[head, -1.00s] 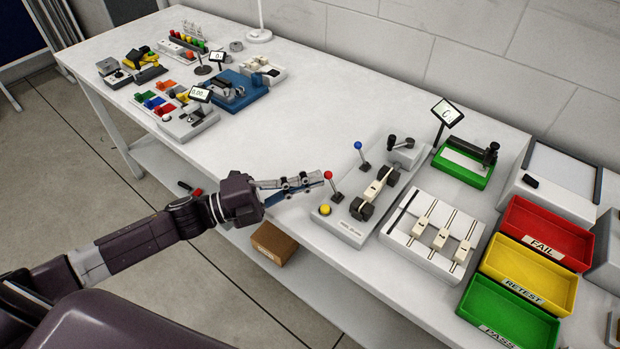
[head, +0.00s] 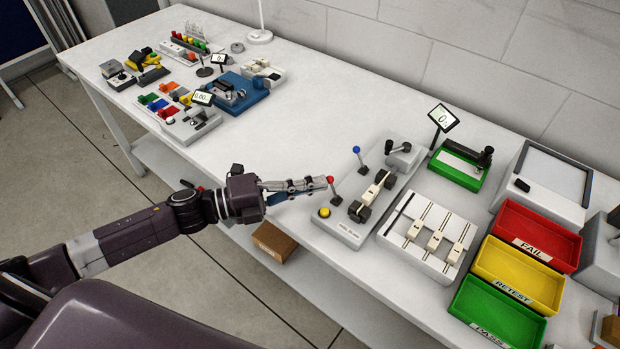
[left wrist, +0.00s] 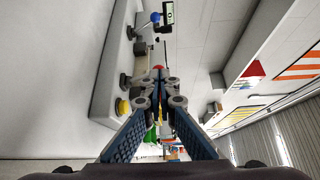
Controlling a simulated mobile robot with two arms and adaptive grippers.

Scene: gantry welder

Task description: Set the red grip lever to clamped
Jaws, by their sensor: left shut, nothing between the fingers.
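The red grip lever (head: 330,180) is a red ball on a thin dark stem, standing near the left end of a grey welder panel (head: 345,235). In the left wrist view its red ball (left wrist: 158,69) shows just past the fingertips. My left gripper (head: 322,184) is shut and empty, its tips right beside the red ball; I cannot tell whether they touch it. A lever with a blue ball (head: 357,150) stands further back on the panel. A yellow button (head: 324,212) sits at the panel's near left. My right gripper is not in view.
A white slider box (head: 415,255) stands right of the panel, and a green-based fixture (head: 456,170) behind it. Red, yellow and green bins (head: 518,275) are at the right. The table (head: 290,120) is clear left of the panel. A brown box (head: 273,243) is below the table edge.

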